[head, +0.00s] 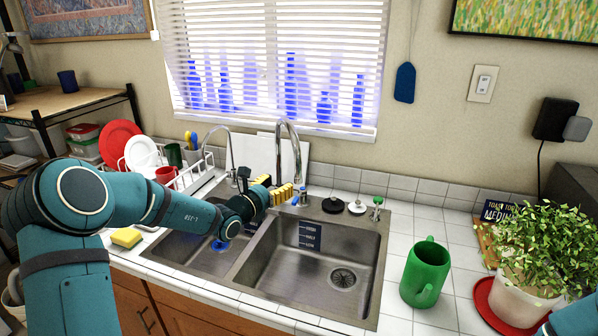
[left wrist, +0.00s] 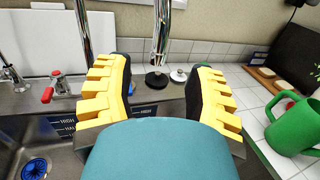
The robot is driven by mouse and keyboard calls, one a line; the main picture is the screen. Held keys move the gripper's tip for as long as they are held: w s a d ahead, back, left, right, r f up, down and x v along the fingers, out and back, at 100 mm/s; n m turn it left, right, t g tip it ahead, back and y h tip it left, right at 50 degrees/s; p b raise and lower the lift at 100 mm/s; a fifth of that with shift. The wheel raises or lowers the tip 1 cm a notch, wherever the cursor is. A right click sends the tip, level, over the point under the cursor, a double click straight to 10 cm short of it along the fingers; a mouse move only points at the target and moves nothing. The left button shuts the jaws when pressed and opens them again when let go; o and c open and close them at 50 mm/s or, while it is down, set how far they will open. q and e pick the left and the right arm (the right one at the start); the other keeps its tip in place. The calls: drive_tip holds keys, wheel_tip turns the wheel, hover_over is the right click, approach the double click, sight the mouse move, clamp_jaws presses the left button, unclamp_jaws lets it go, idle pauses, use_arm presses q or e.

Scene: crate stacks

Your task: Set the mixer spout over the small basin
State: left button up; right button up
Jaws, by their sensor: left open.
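The chrome mixer spout (head: 290,126) arches up behind the double sink in the head view. The small basin (head: 190,254) is on the left, with a blue drain (left wrist: 35,168) low in the left wrist view. The large basin (head: 300,268) is on the right. My left gripper (head: 273,191) is open at the back of the sink. In the left wrist view a chrome pipe (left wrist: 161,35) stands between its yellow fingers, with gaps either side. My right gripper is out of view.
A second, thinner tap (head: 230,150) stands left of the mixer. Black and white stoppers (head: 357,207) and a green-topped item (head: 377,209) sit behind the large basin. A green mug (head: 425,272) and potted plant (head: 530,250) stand right. A sponge (head: 126,237) lies left.

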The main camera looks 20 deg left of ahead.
sight(296, 173)
use_arm(q)
drive_tip(key=x, duration=1)
drive_tip(key=shift+f, duration=0.1)
clamp_jaws()
